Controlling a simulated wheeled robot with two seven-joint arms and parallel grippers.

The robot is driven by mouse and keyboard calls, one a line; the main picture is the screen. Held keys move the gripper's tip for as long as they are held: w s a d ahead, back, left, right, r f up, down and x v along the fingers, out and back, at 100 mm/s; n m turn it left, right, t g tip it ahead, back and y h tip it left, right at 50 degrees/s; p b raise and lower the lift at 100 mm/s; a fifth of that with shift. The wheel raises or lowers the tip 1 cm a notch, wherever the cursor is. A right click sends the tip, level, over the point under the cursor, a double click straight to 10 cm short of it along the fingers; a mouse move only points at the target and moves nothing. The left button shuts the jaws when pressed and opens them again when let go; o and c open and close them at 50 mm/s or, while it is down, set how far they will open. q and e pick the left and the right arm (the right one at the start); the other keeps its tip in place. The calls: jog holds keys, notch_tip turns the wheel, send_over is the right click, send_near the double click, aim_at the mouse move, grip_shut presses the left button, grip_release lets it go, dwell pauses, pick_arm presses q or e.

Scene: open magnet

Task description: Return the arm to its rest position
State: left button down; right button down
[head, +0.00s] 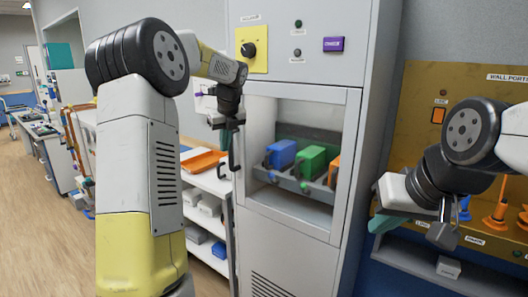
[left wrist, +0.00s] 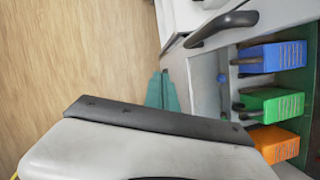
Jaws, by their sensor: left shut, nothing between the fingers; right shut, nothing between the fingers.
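My left arm rises at the left of the head view and bends over to the right. Its dark wrist and left gripper (head: 229,122) hang in front of the grey cabinet's left edge. The fingers are hard to make out there. In the left wrist view the teal fingers of my left gripper (left wrist: 162,92) are together and hold nothing. My right arm comes in from the right edge.
The grey cabinet (head: 284,264) has a framed bay with blue (head: 281,154), green (head: 311,161) and orange (head: 334,170) blocks. A dark handle (left wrist: 222,28) shows close by. A white shelf with an orange tray (head: 203,161) stands left. A brown wall panel (head: 420,110) is right. Open floor (head: 45,225) lies far left.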

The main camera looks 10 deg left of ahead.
pick_arm(q)
jog(key=s+d+r+n+t+h, duration=0.1)
jog(key=s+d+r+n, duration=0.1)
jog(key=s+n, duration=0.25)
jog(key=s+d+r+n, duration=0.2)
jog(key=s+n, duration=0.1)
jog(key=s, duration=0.3)
jog(key=s+d+f+n+h, duration=0.1)
jog(key=s+d+n, duration=0.1)
jog(key=s+n, duration=0.4)
jog(key=s+d+f+n+t+h, duration=0.1)
jog(key=s+d+f+n, duration=0.1)
jog(key=s+n, duration=0.5)
jog(key=s+d+f+n+h, duration=0.1)
jog(key=s+d+f+n, duration=0.1)
jog(key=s+n, duration=0.4)
jog(key=s+d, duration=0.1)
jog(key=s, duration=0.4)
jog(key=shift+s+f+n+t+h, duration=0.2)
jog(key=shift+n+t+h, duration=0.1)
jog(key=shift+n+t, duration=0.1)
jog(key=shift+d, duration=0.1)
pick_arm(e)
jog(key=c, duration=2.2)
grip_release()
